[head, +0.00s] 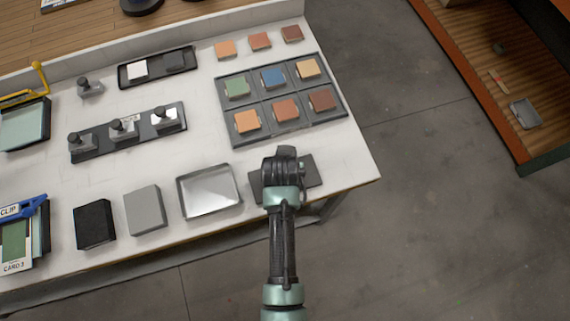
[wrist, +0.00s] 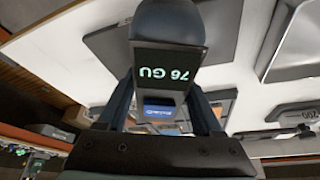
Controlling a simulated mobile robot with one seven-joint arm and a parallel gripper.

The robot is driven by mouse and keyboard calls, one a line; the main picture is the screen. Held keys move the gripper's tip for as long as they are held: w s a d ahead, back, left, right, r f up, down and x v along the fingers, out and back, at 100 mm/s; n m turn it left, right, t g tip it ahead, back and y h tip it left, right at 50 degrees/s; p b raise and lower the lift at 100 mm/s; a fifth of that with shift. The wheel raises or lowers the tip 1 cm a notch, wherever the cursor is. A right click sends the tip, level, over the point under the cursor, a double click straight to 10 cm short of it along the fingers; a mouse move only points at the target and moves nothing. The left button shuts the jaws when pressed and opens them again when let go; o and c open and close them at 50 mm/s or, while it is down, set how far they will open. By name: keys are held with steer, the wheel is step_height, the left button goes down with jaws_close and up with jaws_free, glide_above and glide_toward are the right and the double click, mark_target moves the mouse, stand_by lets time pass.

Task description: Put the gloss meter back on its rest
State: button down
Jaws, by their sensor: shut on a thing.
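The gloss meter (wrist: 168,62) fills the upper middle of the wrist view, its dark display reading 76 GU upside down. My gripper (wrist: 165,105) is shut on it, with one finger on each side. In the head view my gripper (head: 283,178) is over the table's front right corner, and the meter's dark body (head: 286,153) shows at its tip. A flat dark plate (head: 307,172), which looks like the rest, lies under and beside my gripper. My gripper hides its middle, and I cannot tell whether the meter touches it.
A six-pocket grey rack (head: 284,133) with coloured blocks lies behind my gripper. A shallow metal tray (head: 209,211) is close on the left, then a grey block (head: 145,210) and a black block (head: 94,224). The table edge is just right of the plate.

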steer(key=shift+f, duration=0.15)
steer(key=shift+c, duration=0.2)
jaws_free()
